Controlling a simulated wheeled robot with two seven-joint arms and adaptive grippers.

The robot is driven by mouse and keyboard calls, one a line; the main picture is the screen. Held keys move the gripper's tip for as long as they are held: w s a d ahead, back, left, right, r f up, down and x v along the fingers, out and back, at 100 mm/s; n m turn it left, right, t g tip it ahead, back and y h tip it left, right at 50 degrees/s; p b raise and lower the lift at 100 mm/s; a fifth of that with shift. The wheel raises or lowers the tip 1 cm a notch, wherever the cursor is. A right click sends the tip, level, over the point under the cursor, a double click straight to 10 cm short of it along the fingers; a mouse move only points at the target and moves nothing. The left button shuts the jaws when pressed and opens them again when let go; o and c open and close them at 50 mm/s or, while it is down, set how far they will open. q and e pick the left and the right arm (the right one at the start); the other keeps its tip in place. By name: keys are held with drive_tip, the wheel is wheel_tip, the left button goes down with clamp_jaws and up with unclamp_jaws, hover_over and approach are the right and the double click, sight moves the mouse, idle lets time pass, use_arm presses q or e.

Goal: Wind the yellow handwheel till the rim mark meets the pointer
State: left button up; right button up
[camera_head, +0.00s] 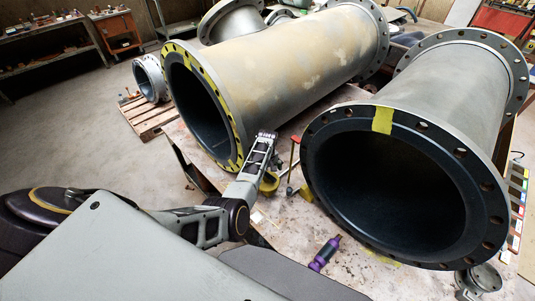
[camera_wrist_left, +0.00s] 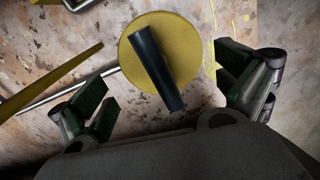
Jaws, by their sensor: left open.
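The yellow handwheel (camera_wrist_left: 192,45) shows in the left wrist view as a round disc with a dark bar lying across it. In the head view a yellow part of it (camera_head: 269,184) shows low beside my arm's end. My left gripper (camera_wrist_left: 162,95) is open, with its dark green pads apart on either side of the wheel; I see no contact. A small yellow pointed shape (camera_wrist_left: 217,68), perhaps the pointer, sits at the disc's right edge. I cannot make out a rim mark. In the head view the left fingertips are mostly hidden. My right gripper is not in view.
Two large flanged pipes (camera_head: 275,62) (camera_head: 450,95) lie beyond and right of my left arm. A purple tool (camera_head: 325,253) lies on the worktop in front of the right pipe. A red-topped stand (camera_head: 294,160) is close to the wheel. A thin rod (camera_wrist_left: 55,93) lies left of the disc.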

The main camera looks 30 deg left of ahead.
sight(268, 174)
use_arm(q)
drive_tip(key=shift+m, duration=3.5)
drive_tip(key=shift+m+b, duration=0.65)
drive_tip(key=shift+m, duration=0.35)
drive_tip(key=shift+f+m+b, duration=0.1)
drive_tip(key=shift+m+b, duration=0.8)
drive_tip(key=shift+m, duration=0.6)
wheel_tip(268, 174, up, 14)
